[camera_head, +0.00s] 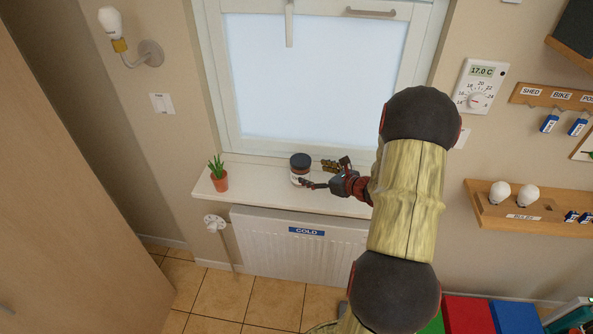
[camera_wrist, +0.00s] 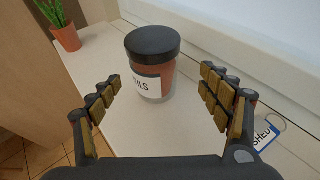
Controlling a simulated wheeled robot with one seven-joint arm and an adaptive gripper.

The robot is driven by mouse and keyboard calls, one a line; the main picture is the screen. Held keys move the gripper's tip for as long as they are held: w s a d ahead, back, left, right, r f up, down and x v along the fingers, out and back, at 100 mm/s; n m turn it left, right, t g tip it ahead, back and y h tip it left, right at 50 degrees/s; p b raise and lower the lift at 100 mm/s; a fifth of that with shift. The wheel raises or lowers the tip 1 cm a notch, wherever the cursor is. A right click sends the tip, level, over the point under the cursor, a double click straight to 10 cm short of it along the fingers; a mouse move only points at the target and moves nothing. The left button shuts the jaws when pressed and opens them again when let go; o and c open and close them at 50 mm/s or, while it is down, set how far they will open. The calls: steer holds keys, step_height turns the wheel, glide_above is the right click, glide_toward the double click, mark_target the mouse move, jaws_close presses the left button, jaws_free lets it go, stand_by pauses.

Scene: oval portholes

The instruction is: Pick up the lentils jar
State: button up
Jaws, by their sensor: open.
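The lentils jar (camera_head: 300,166) stands upright on the white windowsill, with a dark lid and orange-brown contents. In the wrist view the jar (camera_wrist: 153,70) is ahead of my gripper, and its white label shows only part of a word ending in "ILS". My gripper (camera_wrist: 160,98) is open and empty, with one finger toward each side of the jar. The jar is just beyond the fingertips, and no contact is visible. In the head view my gripper (camera_head: 322,174) is at the right side of the jar, low over the sill.
A potted plant (camera_head: 218,178) stands left on the windowsill (camera_head: 258,184). A key tag marked "SHED" (camera_wrist: 265,134) lies by my gripper's right finger. The window (camera_head: 310,80) is behind the jar, and a radiator (camera_head: 290,245) is below the sill.

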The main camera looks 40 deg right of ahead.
mark_target(300, 170)
steer(key=x, duration=0.5)
steer(key=a+x, duration=0.1)
steer(key=x, duration=0.1)
steer(key=shift+w+f, duration=0.1)
steer(key=shift+f, duration=0.1)
steer(key=shift+c, duration=0.5)
steer(key=shift+d+r, duration=0.1)
steer(key=c, duration=1.6)
